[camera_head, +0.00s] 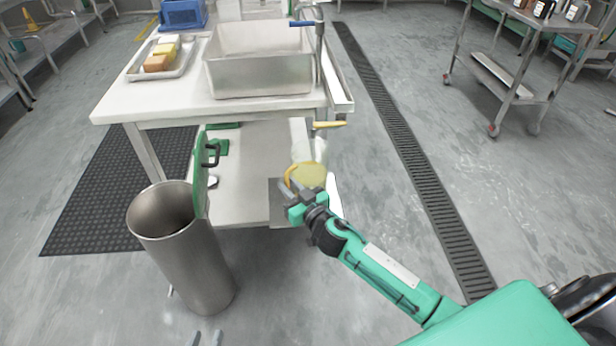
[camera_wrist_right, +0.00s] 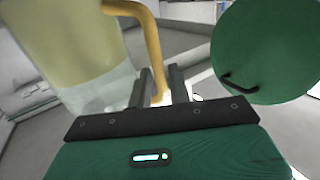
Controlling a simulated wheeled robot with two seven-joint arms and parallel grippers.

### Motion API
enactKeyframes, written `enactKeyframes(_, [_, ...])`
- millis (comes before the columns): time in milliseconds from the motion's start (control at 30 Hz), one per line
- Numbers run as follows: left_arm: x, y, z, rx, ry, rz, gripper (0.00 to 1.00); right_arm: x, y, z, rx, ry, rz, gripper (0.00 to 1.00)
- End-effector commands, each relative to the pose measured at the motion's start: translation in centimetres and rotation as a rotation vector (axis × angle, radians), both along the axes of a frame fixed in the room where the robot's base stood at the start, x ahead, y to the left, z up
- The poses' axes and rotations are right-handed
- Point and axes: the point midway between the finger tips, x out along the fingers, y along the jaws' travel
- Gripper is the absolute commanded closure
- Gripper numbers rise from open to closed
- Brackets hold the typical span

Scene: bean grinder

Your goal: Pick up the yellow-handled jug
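The yellow-handled jug (camera_head: 309,175) stands on the table's lower shelf, a pale clear vessel with yellowish contents or lid. In the right wrist view its body (camera_wrist_right: 65,45) fills the left side. Its yellow handle (camera_wrist_right: 152,45) runs down between the two fingers of my right gripper (camera_wrist_right: 160,82). The fingers stand apart, one on each side of the handle; firm contact is not clear. In the head view my right gripper (camera_head: 289,188) is at the handle.
A tall metal bin (camera_head: 190,255) with a green lid (camera_head: 201,175) stands left of the lower shelf. The table (camera_head: 155,105) above holds a metal basin (camera_head: 258,75) and a food tray (camera_head: 140,68). A green disc (camera_wrist_right: 265,50) is near in the wrist view.

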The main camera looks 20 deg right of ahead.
Motion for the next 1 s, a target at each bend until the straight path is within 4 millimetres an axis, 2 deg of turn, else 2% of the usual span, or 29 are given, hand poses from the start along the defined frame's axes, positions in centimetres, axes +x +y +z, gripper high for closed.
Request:
enactKeyframes(200, [-0.2, -0.3, -0.6, -0.009, -0.007, -0.003, 0.67, 1.7, 0.3, -0.1, 0.0, 0.002, 0.0, 0.81])
enactKeyframes(467, [-0.3, -0.3, -0.4, -0.011, -0.01, -0.001, 0.67, 1.8, 0.4, 0.0, 0.0, 0.002, 0.0, 0.81])
enactKeyframes(567, [-0.3, -0.2, -0.3, -0.01, -0.01, -0.002, 0.67, 1.8, 0.4, -0.1, 0.0, 0.002, 0.0, 1.0])
enactKeyframes(1000, [-0.3, -0.2, -0.2, -0.007, -0.005, -0.001, 0.67, 1.8, 0.3, 0.1, 0.0, 0.001, 0.0, 1.0])
